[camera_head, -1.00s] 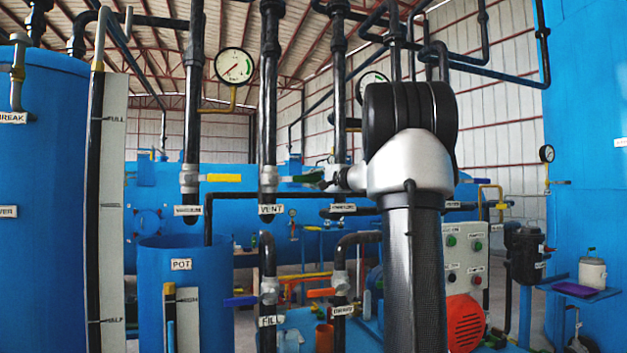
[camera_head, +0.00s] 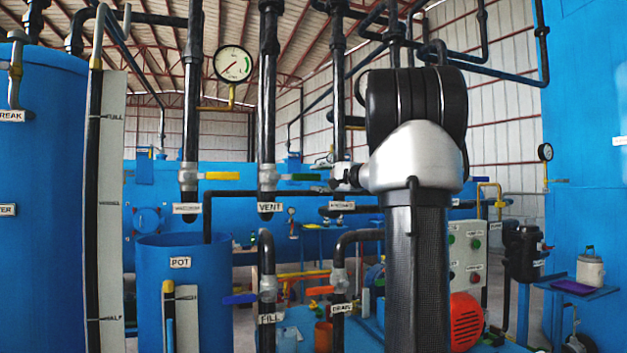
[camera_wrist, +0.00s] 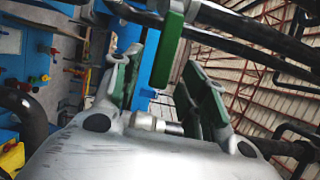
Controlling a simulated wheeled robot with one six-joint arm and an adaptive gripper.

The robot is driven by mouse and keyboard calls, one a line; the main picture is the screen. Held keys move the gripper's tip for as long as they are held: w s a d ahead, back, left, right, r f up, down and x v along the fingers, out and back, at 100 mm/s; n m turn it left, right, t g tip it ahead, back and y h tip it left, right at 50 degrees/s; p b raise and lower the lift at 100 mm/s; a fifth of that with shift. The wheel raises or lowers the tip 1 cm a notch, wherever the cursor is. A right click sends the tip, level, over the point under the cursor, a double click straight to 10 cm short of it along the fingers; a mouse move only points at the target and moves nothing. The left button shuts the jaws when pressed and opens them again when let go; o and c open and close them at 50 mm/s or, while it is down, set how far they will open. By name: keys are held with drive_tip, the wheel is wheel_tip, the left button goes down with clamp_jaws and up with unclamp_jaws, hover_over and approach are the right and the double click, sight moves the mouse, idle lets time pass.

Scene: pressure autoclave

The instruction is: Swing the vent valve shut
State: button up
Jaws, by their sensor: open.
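The vent valve (camera_head: 268,177) sits on a dark vertical pipe above the VENT label (camera_head: 270,207). Its green handle (camera_head: 300,177) points sideways to the right, across the pipe. My gripper (camera_wrist: 158,68) is open, with green pads on its fingers. In the wrist view the green handle (camera_wrist: 168,48) shows between the two fingers, which stand apart from it on either side. I cannot tell how deep it lies between them. In the head view my gripper is small, near the handle's right end, and partly hidden by my arm.
A yellow-handled valve (camera_head: 222,176) is on the pipe to the left. Below are the FILL valve with a blue handle (camera_head: 240,299) and the drain valve with an orange handle (camera_head: 320,291). A pressure gauge (camera_head: 233,64) hangs above. The blue pot (camera_head: 215,290) stands lower left.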

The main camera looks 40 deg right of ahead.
drive_tip(key=s, duration=0.7)
drive_tip(key=shift+s+d, duration=0.3)
drive_tip(key=shift+d, duration=0.1)
